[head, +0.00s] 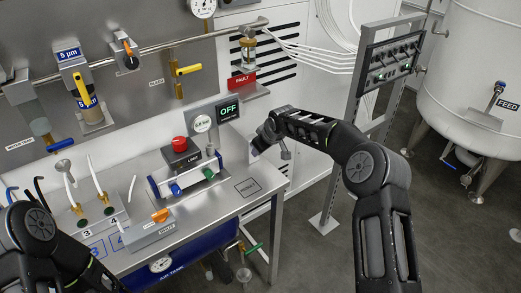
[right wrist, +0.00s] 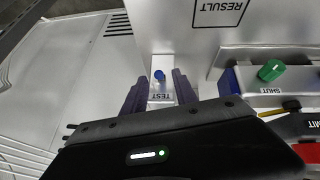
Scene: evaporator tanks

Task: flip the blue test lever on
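The blue test lever (right wrist: 158,75) shows in the right wrist view as a small blue-tipped lever on a silver block (right wrist: 162,97) labelled TEST. My right gripper (right wrist: 160,92) is open, with one dark finger on each side of that block; I cannot tell whether they touch it. In the head view my right gripper (head: 265,137) is at the back right edge of the steel table and hides most of the lever. A display (head: 229,110) behind the table reads OFF. My left arm is at the lower left of the head view; its gripper is not visible.
On the table (head: 222,200), a silver unit with green (head: 209,173) and blue knobs and a red button (head: 179,144) stand left of my right gripper. A RESULT outline is marked on the bare tabletop. A switch panel (head: 392,60) on a post stands to the right.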

